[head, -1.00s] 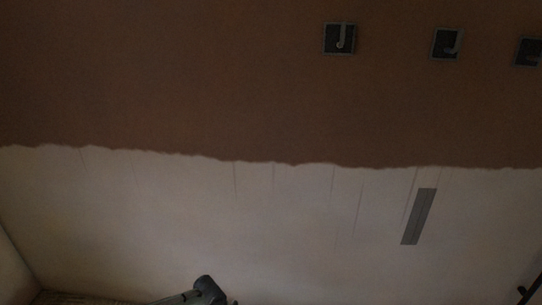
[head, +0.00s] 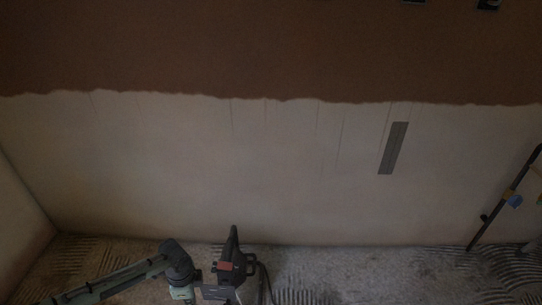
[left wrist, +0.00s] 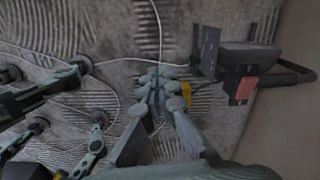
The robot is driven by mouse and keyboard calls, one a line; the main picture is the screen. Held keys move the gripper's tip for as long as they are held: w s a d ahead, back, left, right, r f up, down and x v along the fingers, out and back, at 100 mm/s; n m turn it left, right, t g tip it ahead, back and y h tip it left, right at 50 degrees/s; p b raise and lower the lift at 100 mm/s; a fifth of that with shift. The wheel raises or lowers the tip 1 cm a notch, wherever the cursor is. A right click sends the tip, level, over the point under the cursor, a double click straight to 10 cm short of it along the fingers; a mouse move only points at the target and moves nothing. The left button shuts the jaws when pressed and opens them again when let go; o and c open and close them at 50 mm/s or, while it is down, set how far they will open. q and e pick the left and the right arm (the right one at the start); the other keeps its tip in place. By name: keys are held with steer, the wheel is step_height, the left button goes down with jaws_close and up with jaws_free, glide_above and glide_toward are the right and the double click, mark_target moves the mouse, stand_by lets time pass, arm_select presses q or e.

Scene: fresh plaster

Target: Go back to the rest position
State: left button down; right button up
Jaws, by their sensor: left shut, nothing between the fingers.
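My left arm comes in at the bottom left of the head view, bent near the floor; its gripper cannot be made out there. In the left wrist view my left gripper (left wrist: 158,92) is shut with its fingertips together and nothing between them. It is above the ridged grey floor, to the left of a dark tool with a red part (left wrist: 246,88). My right gripper does not show in either view.
The dark tool (head: 233,264) stands by the wall in the head view. Thin cables (left wrist: 118,62) and a yellow item (left wrist: 188,92) lie below my fingers. A dark pole (head: 497,212) leans at right. A grey strip (head: 393,148) is on the pale wall below brown plaster (head: 250,50).

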arm_select(q)
steer(key=s+a+n+t+y, duration=0.2)
steer(key=s+a+n, duration=0.5)
steer(key=a, duration=0.6)
steer(key=s+a+n+t+y, duration=0.15)
steer(key=s+a+n, duration=0.35)
steer(key=s+a, duration=0.55)
steer(key=d+f+n+h, duration=0.1)
steer(key=d+f, duration=0.1)
steer(key=d, duration=0.7)
steer(key=d+f+n+g+h, duration=0.1)
steer(key=d+f+h, duration=0.1)
steer(key=d, duration=0.7)
steer(key=shift+s+d+f+n, duration=0.3)
steer(key=shift+s+d+f, duration=0.05)
steer(key=shift+f, duration=0.45)
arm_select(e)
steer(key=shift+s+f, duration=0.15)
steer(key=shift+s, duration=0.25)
